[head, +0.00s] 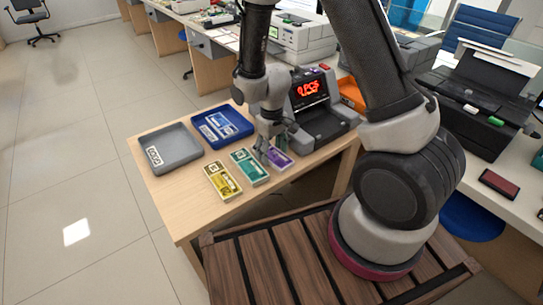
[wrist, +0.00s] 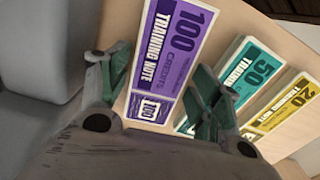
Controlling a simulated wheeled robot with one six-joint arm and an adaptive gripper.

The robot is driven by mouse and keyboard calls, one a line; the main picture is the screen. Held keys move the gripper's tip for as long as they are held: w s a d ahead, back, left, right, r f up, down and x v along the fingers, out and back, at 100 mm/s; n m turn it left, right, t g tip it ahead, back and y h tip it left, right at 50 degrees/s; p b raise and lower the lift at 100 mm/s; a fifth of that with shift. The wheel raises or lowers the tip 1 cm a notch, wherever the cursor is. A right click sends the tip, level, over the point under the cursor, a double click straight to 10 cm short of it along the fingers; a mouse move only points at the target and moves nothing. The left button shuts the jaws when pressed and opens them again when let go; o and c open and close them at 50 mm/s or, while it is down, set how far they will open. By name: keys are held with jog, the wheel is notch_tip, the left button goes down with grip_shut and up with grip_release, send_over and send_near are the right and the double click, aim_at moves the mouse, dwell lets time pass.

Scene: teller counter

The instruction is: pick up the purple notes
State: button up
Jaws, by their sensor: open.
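The purple notes (head: 278,158) lie on the wooden counter in the head view, at the right end of a row of note stacks. In the wrist view the purple notes (wrist: 172,58) show a large 100 and the words TRAINING NOTE. My gripper (head: 263,150) hangs right over their left side in the head view. In the wrist view my gripper (wrist: 160,88) is open, its two fingers on either side of the lower part of the purple notes. Nothing is held. I cannot tell how far the fingertips are above the counter.
Teal notes (head: 249,167) and yellow notes (head: 223,180) lie close by on the left. A grey tray (head: 186,158) and a blue tray (head: 246,132) holding blue notes stand behind. A counting machine (head: 335,122) with a red display stands close behind right.

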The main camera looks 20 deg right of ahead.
jog(key=shift+f, duration=0.15)
jog(key=shift+c, duration=0.3)
jog(key=c, duration=0.8)
jog(key=shift+o, duration=0.2)
